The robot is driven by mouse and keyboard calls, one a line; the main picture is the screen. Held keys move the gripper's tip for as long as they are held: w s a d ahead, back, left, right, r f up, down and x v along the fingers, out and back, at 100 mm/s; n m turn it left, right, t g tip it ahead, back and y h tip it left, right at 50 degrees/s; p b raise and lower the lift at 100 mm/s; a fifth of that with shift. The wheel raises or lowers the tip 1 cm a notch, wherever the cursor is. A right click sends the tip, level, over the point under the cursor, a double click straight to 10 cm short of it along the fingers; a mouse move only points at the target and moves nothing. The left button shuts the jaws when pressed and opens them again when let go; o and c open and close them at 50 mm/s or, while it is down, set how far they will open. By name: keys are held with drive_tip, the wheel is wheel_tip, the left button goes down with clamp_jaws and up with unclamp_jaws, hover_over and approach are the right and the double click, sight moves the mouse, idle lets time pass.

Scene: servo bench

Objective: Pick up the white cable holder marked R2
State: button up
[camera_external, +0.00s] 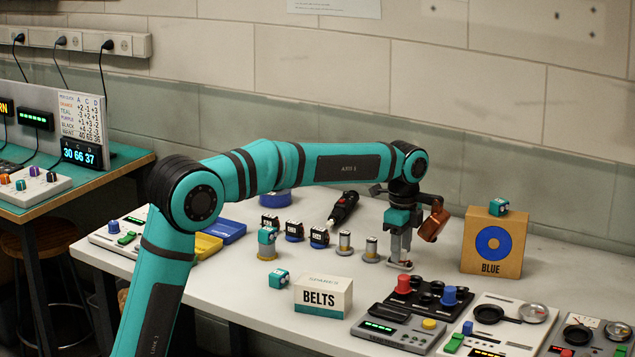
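My gripper (400,251) points straight down near the right middle of the white bench, with its fingertips low over the top. A small pale flat piece with a darker edge (399,265) lies right at the fingertips. I cannot tell whether the fingers hold it or only stand over it, or whether they are open or shut. No marking R2 is readable.
Two metal cylinders (344,243) stand left of my gripper. A cardboard BLUE box (491,243) with a teal cube (499,207) on top stands to the right. A BELTS box (323,296) and control panels (405,326) fill the front. A black pen-like tool (343,208) lies behind the cylinders.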

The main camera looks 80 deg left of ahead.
drive_tip(key=shift+f, duration=0.8)
clamp_jaws()
